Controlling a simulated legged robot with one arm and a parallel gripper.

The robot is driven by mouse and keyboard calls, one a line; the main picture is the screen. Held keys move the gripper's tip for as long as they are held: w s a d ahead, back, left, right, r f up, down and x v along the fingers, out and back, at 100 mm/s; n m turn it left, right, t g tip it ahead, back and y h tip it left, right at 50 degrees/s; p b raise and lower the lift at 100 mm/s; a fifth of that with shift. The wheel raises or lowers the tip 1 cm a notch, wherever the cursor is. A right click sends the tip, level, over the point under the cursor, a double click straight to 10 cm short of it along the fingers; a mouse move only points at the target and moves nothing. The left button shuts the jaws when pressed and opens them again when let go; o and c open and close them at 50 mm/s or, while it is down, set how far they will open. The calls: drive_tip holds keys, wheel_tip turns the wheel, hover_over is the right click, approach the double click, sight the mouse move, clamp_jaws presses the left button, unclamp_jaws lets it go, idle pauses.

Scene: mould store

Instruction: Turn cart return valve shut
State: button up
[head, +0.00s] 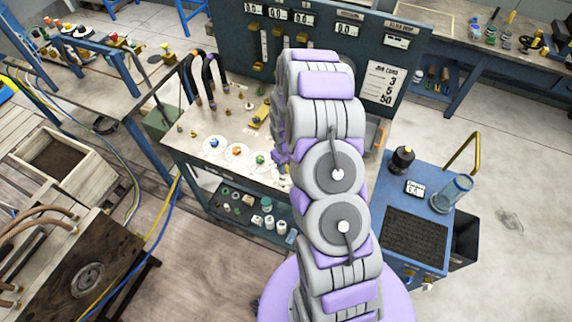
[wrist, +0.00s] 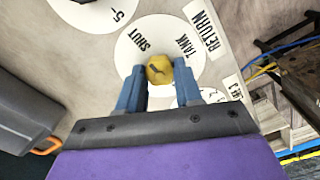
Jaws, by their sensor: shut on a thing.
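In the wrist view, a round yellow valve knob (wrist: 158,68) with a dark mark on top sits on a white disc (wrist: 165,32). The disc reads SHUT on its left and TANK on its right. A RETURN label (wrist: 203,28) is beside it. My gripper (wrist: 160,75) has its two blue fingers on either side of the knob, closed on it. I cannot tell exactly where the knob's mark points. In the head view, my arm covers the gripper and this knob above the bench panel (head: 190,150).
Other dials stand on the panel, with blue (head: 213,142), orange (head: 237,151) and green (head: 260,160) knobs. Black hoses (head: 208,75) rise at the panel's back left. A blue gauge board (head: 345,60) stands behind. A blue cart (head: 440,205) is at right. Clear floor lies at far right.

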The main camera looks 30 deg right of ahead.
drive_tip(key=shift+w, duration=0.15)
drive_tip(key=o, duration=0.9)
drive_tip(key=shift+o, duration=0.7)
wheel_tip(320, 180, up, 17)
drive_tip(key=p, duration=0.1)
drive_tip(key=shift+r, duration=0.15)
